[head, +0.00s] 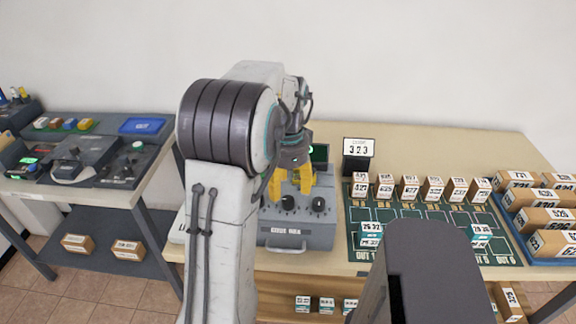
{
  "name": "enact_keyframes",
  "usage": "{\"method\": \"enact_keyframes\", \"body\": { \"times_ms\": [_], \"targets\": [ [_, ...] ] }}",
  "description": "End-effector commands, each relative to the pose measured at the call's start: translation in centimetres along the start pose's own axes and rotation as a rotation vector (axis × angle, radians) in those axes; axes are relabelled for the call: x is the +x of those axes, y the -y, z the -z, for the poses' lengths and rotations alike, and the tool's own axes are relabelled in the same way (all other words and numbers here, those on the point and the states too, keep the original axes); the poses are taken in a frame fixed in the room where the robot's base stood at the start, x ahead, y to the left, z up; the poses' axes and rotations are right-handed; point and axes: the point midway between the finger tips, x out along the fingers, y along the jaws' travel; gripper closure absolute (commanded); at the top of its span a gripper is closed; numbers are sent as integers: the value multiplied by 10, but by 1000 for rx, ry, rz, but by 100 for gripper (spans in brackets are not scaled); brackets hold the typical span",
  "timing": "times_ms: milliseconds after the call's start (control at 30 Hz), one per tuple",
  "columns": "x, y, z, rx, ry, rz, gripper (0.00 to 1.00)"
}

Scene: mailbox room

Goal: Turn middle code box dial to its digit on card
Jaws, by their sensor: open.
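The grey code box (300,238) stands on the near edge of the beige table. Two black dials show on its sloped face: one (288,203) left of the other (319,205). My arm covers the box's left part, so a further dial there may be hidden. The left one of the visible pair is probably the middle dial; its setting is too small to read. The card (359,147) stands behind the box to the right and appears to read 323. My yellow gripper (291,188) is open, pointing down just above or behind the left visible dial; contact cannot be told.
Small boxes stand on a green sorting mat (430,250) right of the code box. A blue tray (507,222) of parcels is at the far right. A side table (60,197) with devices stands left. A dark box-like shape (435,275) fills the front centre-right.

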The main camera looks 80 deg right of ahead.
Motion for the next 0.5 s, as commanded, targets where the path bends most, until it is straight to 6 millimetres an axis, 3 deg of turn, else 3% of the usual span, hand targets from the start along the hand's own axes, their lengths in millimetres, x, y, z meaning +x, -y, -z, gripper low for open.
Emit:
{"method": "enact_keyframes", "body": {
  "times_ms": [200, 500],
  "targets": [
    [-37, 0, 0, 0, -1, 2, 44],
    [-66, 0, 0, 0, 0, -1, 44]
  ]
}}
